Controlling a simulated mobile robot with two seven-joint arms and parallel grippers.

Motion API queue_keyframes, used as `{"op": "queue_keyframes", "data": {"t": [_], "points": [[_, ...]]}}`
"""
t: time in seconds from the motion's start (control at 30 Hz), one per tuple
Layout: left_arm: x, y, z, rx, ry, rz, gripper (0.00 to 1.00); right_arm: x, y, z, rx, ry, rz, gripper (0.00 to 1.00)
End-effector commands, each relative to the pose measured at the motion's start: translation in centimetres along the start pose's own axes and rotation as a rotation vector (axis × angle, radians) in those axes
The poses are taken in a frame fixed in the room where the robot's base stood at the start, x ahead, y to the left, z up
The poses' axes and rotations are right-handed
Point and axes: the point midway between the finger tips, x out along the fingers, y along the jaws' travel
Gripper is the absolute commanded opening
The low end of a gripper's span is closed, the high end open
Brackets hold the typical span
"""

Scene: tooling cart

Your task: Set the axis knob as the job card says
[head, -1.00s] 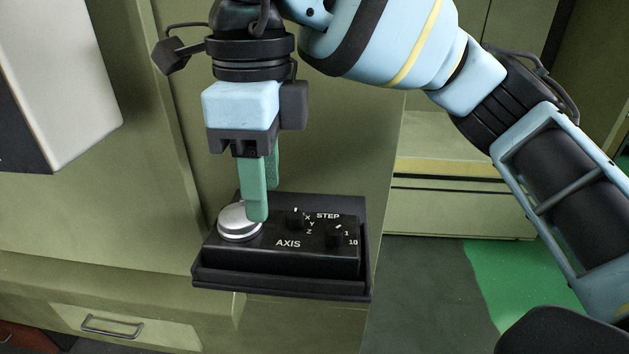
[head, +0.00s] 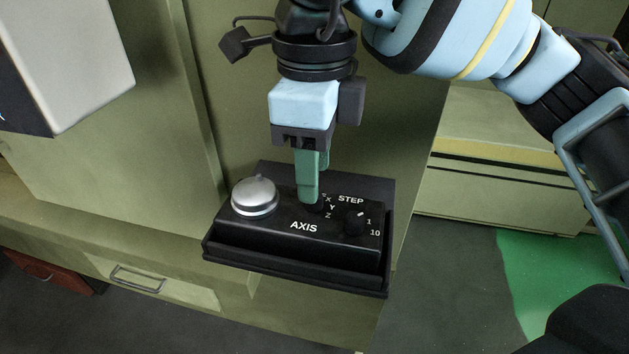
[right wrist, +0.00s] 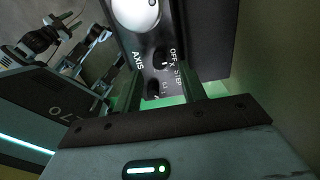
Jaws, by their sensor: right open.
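A black control box (head: 262,228) carries a small axis knob (head: 315,206) marked X, Y, Z, beside the word AXIS. My right gripper (head: 309,192) points down with its green fingertips at this knob, partly hiding it in the head view. The fingers are open; I cannot tell whether they touch the knob. In the right wrist view the axis knob (right wrist: 160,57) shows beyond the fingers, next to OFF and X lettering. Its exact setting is too small to read. The job card is not recognisable in any view. My left gripper is not in view.
A silver round dial (head: 255,196) sits left of the axis knob on the box. The black step knob (head: 356,221), marked 1 and 10, sits close on its right. The box rests in a black holder (head: 300,275) against a green cabinet (head: 190,305).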

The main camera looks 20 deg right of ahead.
Motion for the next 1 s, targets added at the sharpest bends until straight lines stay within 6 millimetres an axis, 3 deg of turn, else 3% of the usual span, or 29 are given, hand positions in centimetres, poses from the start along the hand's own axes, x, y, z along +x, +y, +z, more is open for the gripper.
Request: {"op": "queue_keyframes", "data": {"t": [0.23, 0.6, 0.9, 1.0], "points": [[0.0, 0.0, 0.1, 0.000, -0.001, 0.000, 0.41, 2.7, 0.0, 0.0, 0.000, -0.001, 0.000, 0.41], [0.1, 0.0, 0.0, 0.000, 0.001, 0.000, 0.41, 3.2, 0.0, 0.0, 0.000, -0.001, -0.001, 0.41], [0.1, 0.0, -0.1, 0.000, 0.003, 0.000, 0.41, 3.2, 0.0, 0.0, 0.000, -0.002, -0.001, 0.02], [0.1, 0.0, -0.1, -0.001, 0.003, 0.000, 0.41, 3.2, 0.0, 0.0, 0.000, -0.002, -0.001, 0.00]]}}
